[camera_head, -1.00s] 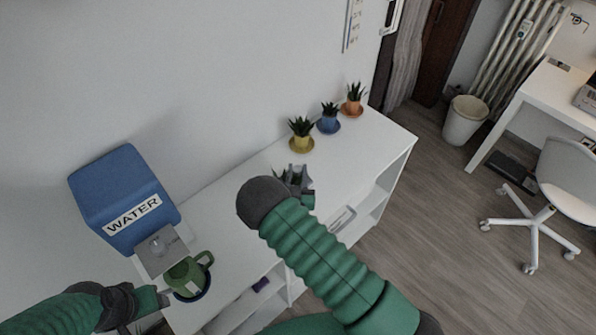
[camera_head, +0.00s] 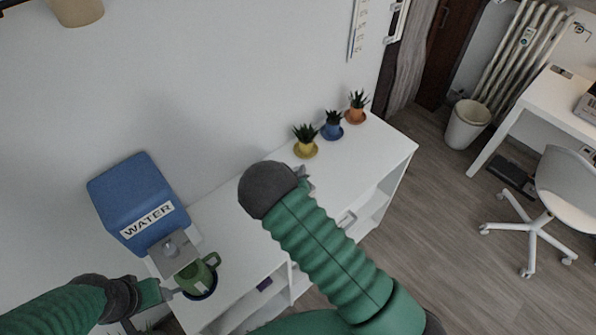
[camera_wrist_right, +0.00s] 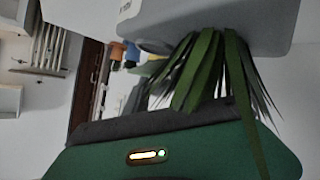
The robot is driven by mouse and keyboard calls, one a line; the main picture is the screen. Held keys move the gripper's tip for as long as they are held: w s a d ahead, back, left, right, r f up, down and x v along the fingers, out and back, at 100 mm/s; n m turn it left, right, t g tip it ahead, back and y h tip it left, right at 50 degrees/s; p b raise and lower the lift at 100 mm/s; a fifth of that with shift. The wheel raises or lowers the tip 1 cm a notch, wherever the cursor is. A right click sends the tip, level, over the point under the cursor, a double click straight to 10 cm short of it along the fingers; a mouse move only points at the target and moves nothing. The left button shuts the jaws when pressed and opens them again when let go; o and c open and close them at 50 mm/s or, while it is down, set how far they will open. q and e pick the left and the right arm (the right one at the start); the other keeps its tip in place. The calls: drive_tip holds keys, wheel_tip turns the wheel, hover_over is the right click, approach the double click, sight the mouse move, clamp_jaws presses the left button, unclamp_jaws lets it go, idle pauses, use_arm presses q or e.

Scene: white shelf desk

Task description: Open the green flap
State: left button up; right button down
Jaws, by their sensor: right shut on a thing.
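I cannot pick out a green flap in either view. My right gripper (camera_head: 303,175) is mostly hidden behind its dark wrist, above the white shelf desk. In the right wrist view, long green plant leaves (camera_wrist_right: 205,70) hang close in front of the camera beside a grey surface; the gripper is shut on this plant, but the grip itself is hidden. My left gripper (camera_head: 165,291) is beside a green watering can (camera_head: 190,278), which stands on a dark blue saucer (camera_head: 207,292) under the water dispenser. Whether the left gripper touches the can is unclear.
The blue water dispenser (camera_head: 135,200) stands against the wall at the left. Three small potted plants, yellow (camera_head: 306,148), blue (camera_head: 332,130) and orange (camera_head: 356,112), line the back of the white shelf desk (camera_head: 375,150). The desktop around them is clear.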

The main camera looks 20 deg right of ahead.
drive_tip(key=shift+w+a+n+g+p, duration=0.25)
drive_tip(key=shift+n+g+p, duration=0.35)
drive_tip(key=shift+g+p, duration=0.4)
drive_tip(key=shift+f, duration=0.25)
drive_tip(key=c, duration=1.3)
unclamp_jaws()
drive_tip(key=shift+o, duration=1.1)
drive_tip(key=shift+w+d, duration=0.1)
drive_tip(key=shift+w, duration=0.1)
drive_tip(key=shift+w+d, duration=0.1)
drive_tip(key=shift+w, duration=0.05)
drive_tip(key=v, duration=0.7)
drive_tip(key=shift+a+b, duration=0.25)
drive_tip(key=shift+b, duration=0.1)
